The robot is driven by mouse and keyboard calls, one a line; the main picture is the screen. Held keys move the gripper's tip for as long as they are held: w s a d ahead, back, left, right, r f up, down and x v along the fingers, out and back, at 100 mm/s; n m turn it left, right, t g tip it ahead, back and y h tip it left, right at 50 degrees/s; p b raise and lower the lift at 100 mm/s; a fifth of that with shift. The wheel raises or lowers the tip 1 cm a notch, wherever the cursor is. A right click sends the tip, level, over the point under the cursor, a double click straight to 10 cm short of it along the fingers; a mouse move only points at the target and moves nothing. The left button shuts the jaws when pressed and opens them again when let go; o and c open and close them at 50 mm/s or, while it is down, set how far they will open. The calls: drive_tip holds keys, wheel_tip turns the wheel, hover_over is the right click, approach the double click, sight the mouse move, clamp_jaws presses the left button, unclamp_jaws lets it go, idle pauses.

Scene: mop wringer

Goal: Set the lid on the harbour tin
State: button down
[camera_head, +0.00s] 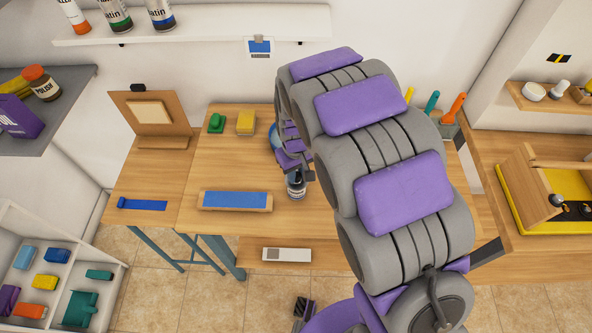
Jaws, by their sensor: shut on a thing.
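My gripper (297,162) is seen from behind and above, low over the middle of the wooden table. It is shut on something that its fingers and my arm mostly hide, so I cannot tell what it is. A small dark-blue and white can (296,188) shows directly below the fingers, near the table's front edge. I cannot tell whether it touches them. A blue rounded edge (273,136) shows behind the gripper, largely covered by it. I cannot make out for certain which of these is the harbour tin or the lid.
A board on a stand (152,115) is at left. A yellow-based wooden box (540,190) is at right. My arm covers the table's right part.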

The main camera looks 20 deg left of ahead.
sight(297, 174)
drive_tip(key=shift+f, duration=0.15)
drive_tip(key=c, duration=0.8)
unclamp_jaws()
drive_tip(key=shift+c, duration=0.2)
drive_tip(key=shift+r+p, duration=1.35)
drive_tip(key=shift+r, duration=2.15)
